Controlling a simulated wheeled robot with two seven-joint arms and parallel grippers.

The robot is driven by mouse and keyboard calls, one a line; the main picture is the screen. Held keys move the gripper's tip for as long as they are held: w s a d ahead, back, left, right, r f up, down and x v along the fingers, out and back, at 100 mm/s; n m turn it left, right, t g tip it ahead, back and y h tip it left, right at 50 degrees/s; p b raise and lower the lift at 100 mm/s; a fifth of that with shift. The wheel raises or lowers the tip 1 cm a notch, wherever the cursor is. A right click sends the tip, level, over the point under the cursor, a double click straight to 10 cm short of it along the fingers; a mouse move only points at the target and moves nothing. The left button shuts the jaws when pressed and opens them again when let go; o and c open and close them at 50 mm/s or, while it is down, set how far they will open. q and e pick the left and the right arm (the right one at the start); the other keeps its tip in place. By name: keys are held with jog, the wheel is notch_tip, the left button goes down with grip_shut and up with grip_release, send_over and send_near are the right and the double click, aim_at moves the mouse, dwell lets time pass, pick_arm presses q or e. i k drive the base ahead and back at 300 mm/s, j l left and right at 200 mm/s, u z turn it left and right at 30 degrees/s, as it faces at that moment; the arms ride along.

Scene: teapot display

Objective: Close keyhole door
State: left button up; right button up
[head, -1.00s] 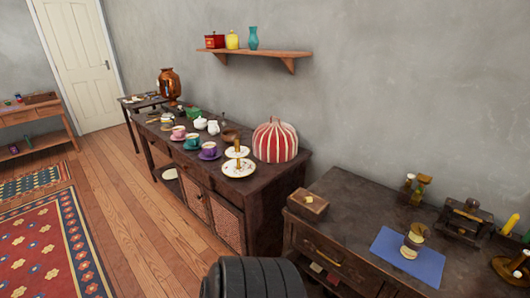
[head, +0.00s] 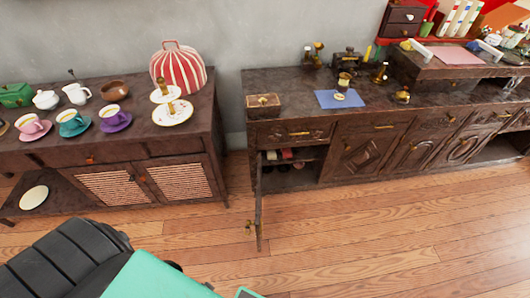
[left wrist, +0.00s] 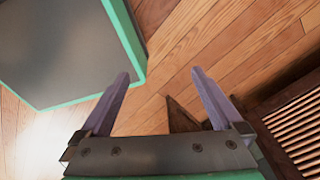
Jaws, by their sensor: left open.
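The keyhole door (head: 259,203) of the dark sideboard stands swung open toward me, seen nearly edge-on in the head view. A small brass fitting (head: 249,228) sits low on its free edge. The open compartment (head: 290,172) behind it shows a shelf with small items. In the left wrist view my left gripper (left wrist: 161,76) is open and empty, above the wooden floor and apart from the door. I cannot make out its fingers in the head view. My right gripper is not in view.
The tea cabinet (head: 150,160) with slatted doors stands to the left, bearing cups and a striped tea cosy (head: 178,66); slats also show at the right of the left wrist view (left wrist: 295,135). Bare wooden floor (head: 390,225) lies before the sideboard.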

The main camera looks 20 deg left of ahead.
aim_at(257, 223)
jog(key=j, duration=1.4)
jog(key=k+u, duration=0.05)
